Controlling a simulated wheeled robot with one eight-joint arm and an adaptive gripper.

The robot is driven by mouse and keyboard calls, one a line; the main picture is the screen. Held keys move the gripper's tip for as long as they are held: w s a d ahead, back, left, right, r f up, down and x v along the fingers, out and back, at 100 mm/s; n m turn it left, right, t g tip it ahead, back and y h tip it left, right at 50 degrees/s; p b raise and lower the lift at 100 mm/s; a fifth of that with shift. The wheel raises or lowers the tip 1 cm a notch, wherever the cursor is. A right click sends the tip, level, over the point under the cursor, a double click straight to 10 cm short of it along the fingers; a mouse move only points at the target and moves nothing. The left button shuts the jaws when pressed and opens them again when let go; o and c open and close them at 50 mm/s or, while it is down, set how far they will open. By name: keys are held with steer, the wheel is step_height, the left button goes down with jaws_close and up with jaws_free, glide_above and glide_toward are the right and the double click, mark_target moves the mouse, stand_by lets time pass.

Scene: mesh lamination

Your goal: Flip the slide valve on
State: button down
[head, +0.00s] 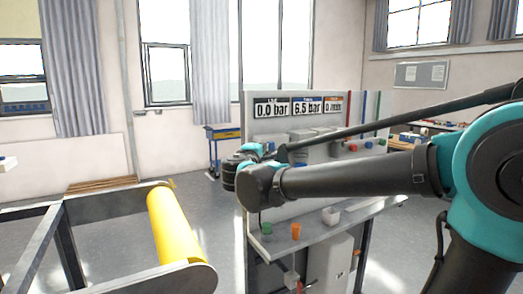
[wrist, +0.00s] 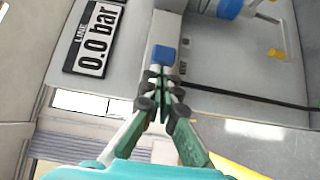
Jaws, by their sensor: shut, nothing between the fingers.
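In the wrist view a blue block (wrist: 163,53), which may be the slide valve's sliding part, sits on the grey panel just beyond my fingertips. My gripper (wrist: 161,76) is shut and empty, its tips at or very near the lower edge of the blue block; I cannot tell whether they touch. The line gauge (wrist: 95,38) reads 0.0 bar, and it also shows in the head view (head: 271,108). In the head view my arm hides the valve and the fingers.
The upright panel (head: 262,135) also carries a 6.5 bar display (head: 307,107). Its bench shelf holds a green cup (head: 266,228), an orange cup (head: 296,231) and a white bin (head: 331,215). A yellow roller (head: 174,225) stands in a frame at left. A blue trolley (head: 222,133) stands behind.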

steer(key=w+d, duration=0.3)
steer(key=d, duration=0.2)
steer(key=shift+w+d, duration=0.2)
steer(key=shift+w, duration=0.1)
